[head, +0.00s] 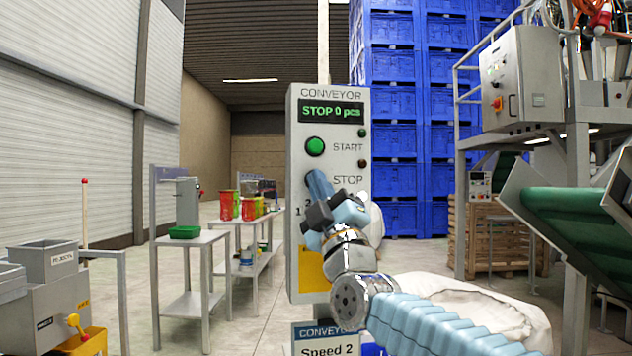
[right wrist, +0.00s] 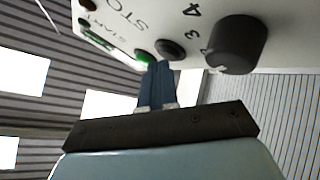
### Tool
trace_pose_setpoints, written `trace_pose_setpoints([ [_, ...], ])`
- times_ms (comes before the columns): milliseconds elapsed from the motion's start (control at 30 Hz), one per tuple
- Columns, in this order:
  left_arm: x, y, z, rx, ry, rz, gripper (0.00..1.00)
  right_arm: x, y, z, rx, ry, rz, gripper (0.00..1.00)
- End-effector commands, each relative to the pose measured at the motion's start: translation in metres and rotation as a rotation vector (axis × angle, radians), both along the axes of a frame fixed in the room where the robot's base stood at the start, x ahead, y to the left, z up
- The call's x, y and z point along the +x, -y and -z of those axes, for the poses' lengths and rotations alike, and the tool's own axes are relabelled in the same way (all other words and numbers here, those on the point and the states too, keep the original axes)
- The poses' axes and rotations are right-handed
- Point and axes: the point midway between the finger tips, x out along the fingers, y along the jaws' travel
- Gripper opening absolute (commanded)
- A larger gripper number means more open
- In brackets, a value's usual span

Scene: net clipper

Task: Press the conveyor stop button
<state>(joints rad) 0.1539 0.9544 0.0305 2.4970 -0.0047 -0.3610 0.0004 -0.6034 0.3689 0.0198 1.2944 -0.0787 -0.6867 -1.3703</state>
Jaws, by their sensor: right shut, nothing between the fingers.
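The conveyor control panel (head: 301,107) stands upright in the middle of the head view, its display (head: 333,112) reading "STOP 0 pcs". The green START button (head: 315,146) shows above my right gripper (head: 318,178). The gripper is shut and empty, its fingertips at the panel level with the STOP label (head: 348,180); it hides the STOP button in the head view. In the right wrist view a dark round button (right wrist: 171,49), seemingly STOP, sits beside the green one (right wrist: 145,55), just beyond my fingertips (right wrist: 158,66). I cannot tell whether they touch it. My left gripper is out of view.
A black speed knob (right wrist: 237,45) is close to the fingers in the right wrist view. A "Speed 2" sign (head: 327,340) is below the panel. Tables (head: 190,240) with red and green containers stand left; a green conveyor (head: 575,215) is at right.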

Motion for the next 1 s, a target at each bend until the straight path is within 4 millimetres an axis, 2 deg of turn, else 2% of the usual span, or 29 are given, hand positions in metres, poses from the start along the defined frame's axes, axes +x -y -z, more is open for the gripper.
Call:
trace_pose_setpoints([
  [233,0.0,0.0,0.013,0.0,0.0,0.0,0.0,-0.012,0.003,0.003,-0.001,0.001,0.0,0.0],
  [633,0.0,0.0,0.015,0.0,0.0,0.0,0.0,-0.017,0.004,0.001,0.0,0.0,0.0,0.0],
  [1000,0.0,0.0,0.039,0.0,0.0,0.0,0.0,-0.051,0.011,0.003,0.001,0.001,-0.002,0.0],
])
